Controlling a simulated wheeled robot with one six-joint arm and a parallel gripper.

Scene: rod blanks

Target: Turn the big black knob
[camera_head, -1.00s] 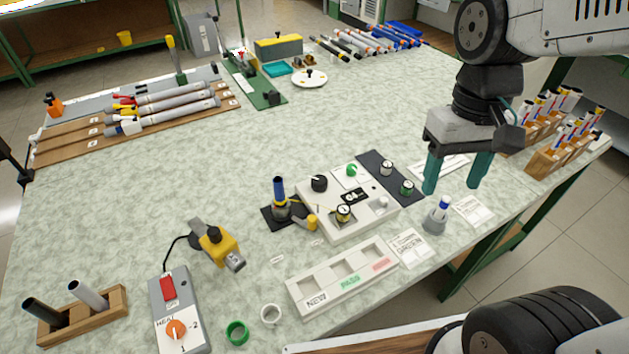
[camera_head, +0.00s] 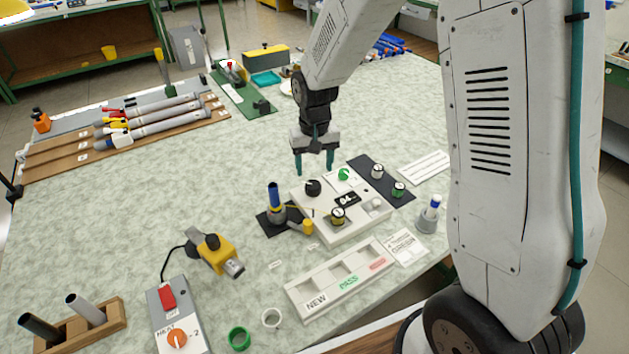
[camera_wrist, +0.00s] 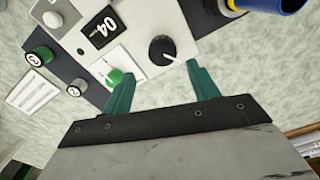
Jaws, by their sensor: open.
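The big black knob (camera_head: 313,187) sits on the upper left part of the white control box (camera_head: 345,233). In the wrist view the black knob (camera_wrist: 162,50) has a white pointer line and lies just beyond the fingertips, roughly between them. My gripper (camera_head: 315,172) points down above the knob, its two teal fingers apart and empty. The wrist view shows my gripper (camera_wrist: 158,74) open, with a finger on either side. A green knob (camera_head: 344,174) is to the right of the black one, and a display reading 04 (camera_head: 346,199) is below it.
A stand with a blue-topped rod (camera_head: 274,196) is close to the left of the box. A dark strip with small knobs (camera_head: 365,171) adjoins its right. A labelled tray (camera_head: 338,280) lies in front.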

